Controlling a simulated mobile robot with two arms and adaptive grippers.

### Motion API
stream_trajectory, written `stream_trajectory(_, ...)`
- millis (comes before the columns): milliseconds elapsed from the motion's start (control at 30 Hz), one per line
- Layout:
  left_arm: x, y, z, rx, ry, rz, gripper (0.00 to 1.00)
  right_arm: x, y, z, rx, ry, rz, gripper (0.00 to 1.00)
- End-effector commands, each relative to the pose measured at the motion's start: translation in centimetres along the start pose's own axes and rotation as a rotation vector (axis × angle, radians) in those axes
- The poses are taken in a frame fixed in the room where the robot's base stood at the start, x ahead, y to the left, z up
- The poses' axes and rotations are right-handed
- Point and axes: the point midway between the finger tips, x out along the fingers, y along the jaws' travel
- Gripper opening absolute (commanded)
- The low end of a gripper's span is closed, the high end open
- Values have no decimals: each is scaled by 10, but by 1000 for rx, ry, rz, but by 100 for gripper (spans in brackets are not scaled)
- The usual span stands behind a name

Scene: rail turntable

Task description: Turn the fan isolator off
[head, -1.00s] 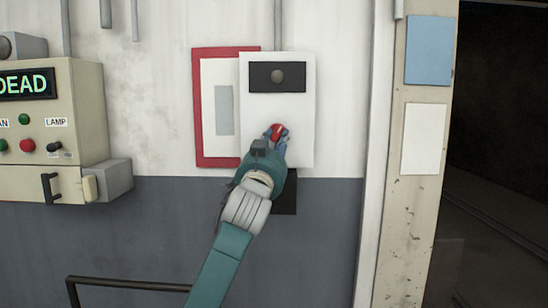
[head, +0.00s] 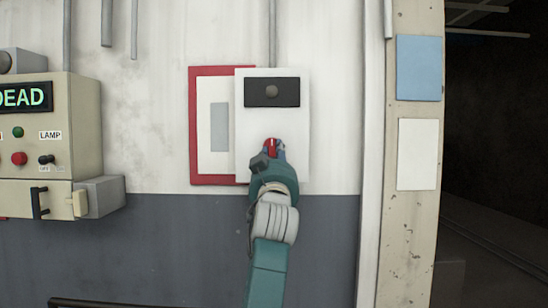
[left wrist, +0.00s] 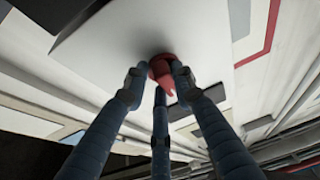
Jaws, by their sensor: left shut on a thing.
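In the left wrist view the blue fingers (left wrist: 160,82) are closed around the red handle (left wrist: 161,70), with one finger on each side and one below. The handle's lower part is partly hidden by the gripper in the head view. My right gripper is not in view.
A red-framed notice (head: 195,125) hangs behind the box's left side. A beige control panel (head: 72,110) with a lit "DEAD" display and buttons is at the left. A door post (head: 408,215) and dark opening stand at the right. A dark rail (head: 110,302) is low left.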

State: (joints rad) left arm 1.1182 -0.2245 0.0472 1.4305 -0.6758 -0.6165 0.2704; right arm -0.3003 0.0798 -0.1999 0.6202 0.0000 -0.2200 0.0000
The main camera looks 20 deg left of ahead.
Motion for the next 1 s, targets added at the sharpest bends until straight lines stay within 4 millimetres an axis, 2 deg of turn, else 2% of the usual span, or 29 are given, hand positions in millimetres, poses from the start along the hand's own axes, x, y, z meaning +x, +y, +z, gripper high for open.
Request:
stream_trajectory(33, 0, 0, -12, -2, 22, 0, 0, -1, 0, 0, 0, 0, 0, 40)
stream_trajectory(300, 0, -1, -12, -1, 23, 0, 0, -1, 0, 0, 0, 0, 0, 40)
stream_trajectory(333, 0, -1, -12, -1, 23, 0, 27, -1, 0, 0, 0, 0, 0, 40)
stream_trajectory(400, 0, -1, -12, -1, 23, 0, 41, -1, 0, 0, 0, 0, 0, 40)
stream_trajectory(433, 0, -1, -12, -1, 22, -1, 44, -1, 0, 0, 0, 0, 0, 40)
stream_trajectory(767, -3, 0, -6, -1, 12, 0, 44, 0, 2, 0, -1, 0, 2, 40)
stream_trajectory(1000, -36, 0, -5, -2, 13, 0, 44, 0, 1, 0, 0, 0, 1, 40)
